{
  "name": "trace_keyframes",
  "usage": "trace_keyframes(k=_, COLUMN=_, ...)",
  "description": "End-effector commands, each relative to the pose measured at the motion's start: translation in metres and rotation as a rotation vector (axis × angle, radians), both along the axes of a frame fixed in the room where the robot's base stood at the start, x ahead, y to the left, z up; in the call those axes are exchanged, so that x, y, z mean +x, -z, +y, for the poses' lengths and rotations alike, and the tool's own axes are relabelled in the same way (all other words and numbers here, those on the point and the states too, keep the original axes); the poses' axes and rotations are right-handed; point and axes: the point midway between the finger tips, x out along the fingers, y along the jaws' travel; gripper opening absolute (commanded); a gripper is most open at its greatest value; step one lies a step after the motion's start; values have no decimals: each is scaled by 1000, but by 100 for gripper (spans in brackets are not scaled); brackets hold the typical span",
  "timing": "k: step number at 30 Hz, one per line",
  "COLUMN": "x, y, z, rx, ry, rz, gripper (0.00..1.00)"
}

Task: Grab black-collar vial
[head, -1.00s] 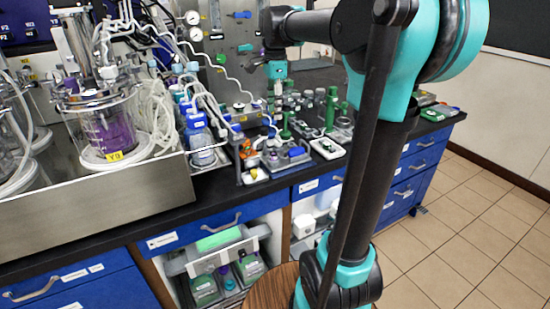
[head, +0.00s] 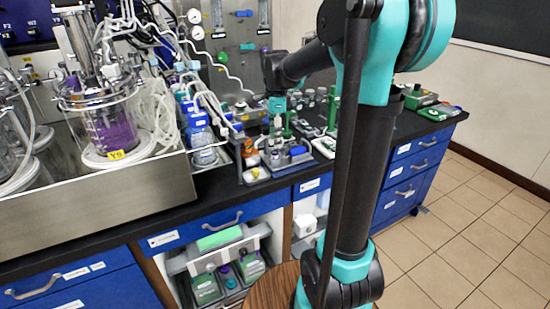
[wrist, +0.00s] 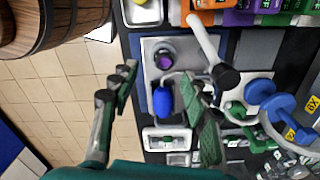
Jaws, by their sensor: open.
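My gripper (wrist: 160,82) is open and empty in the wrist view, its two fingers spread on either side of a small grey tray. A short round vial (wrist: 163,58) with a purple top and a dark ring stands in the tray; it may be the black-collar vial, but I cannot be sure. A blue capped item (wrist: 163,100) lies next to it, between the finger lines. In the head view my gripper (head: 277,112) hangs above the bench, over the small tray (head: 290,168); its fingertips are too small to make out there.
A white tube with a black end (wrist: 208,45) slants close to the right finger. Blue knobs and white round parts (wrist: 270,100) crowd the right. In the head view the glass bioreactor (head: 110,125) stands left. Green-topped items (head: 289,122) stand right of the gripper.

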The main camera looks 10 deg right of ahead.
Motion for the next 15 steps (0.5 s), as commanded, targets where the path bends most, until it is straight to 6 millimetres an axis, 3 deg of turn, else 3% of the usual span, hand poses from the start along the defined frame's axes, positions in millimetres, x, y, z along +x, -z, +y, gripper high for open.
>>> trace_keyframes(k=9, x=7, y=41, z=2, rx=0, ry=0, rz=0, gripper=47)
trace_keyframes(k=15, x=7, y=49, z=2, rx=0, ry=0, rz=0, gripper=47)
